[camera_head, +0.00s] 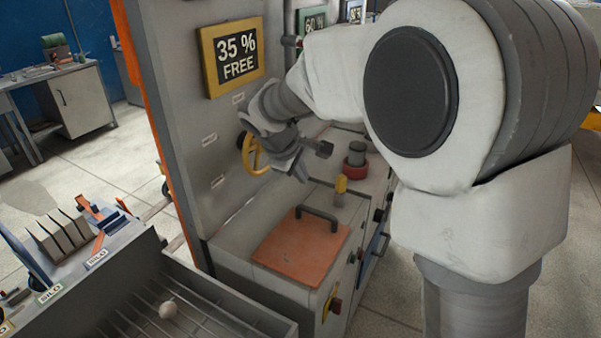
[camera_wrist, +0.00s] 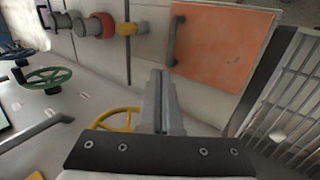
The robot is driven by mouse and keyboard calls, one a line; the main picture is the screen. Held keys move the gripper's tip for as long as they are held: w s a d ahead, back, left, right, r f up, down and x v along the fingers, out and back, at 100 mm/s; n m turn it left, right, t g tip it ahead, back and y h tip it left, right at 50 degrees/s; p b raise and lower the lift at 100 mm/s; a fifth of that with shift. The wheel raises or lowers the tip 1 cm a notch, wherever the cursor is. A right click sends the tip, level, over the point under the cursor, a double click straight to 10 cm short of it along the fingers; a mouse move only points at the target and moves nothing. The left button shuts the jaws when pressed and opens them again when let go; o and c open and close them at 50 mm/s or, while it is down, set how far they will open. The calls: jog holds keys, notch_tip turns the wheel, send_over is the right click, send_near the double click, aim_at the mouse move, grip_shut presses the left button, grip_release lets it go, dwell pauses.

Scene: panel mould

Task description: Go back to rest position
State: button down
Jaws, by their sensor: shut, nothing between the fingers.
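My gripper (camera_head: 302,174) is at the end of my arm, in front of the grey machine panel (camera_head: 205,150). Its fingers are shut with nothing between them, as the wrist view (camera_wrist: 158,75) shows. It hangs above the machine's lower bench, apart from the orange lid (camera_head: 300,246) with its dark handle. The yellow handwheel (camera_head: 250,156) is just behind my gripper, partly hidden by it. My large white arm links hide much of the right side of the head view.
A slatted tray (camera_head: 240,325) with a pale round object (camera_head: 168,310) stands at front left. A yellow-topped knob (camera_head: 341,184) and a red-banded knob (camera_head: 357,154) rise from the bench. A green handwheel (camera_wrist: 45,80) shows in the wrist view. Open floor lies at left.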

jog(key=s+d+r+m+y, duration=0.1)
jog(key=s+d+r+m, duration=0.2)
jog(key=s+d, duration=0.3)
jog(key=s+d+r+m, duration=0.3)
jog(key=s+r, duration=0.1)
jog(key=s, duration=0.4)
jog(key=s+d+f+m+y, duration=0.1)
jog(key=s+m, duration=0.4)
jog(key=s, duration=0.9)
jog(key=shift+s+d+f+m+y, duration=0.4)
jog(key=shift+d+y, duration=0.2)
jog(key=shift+d, duration=0.3)
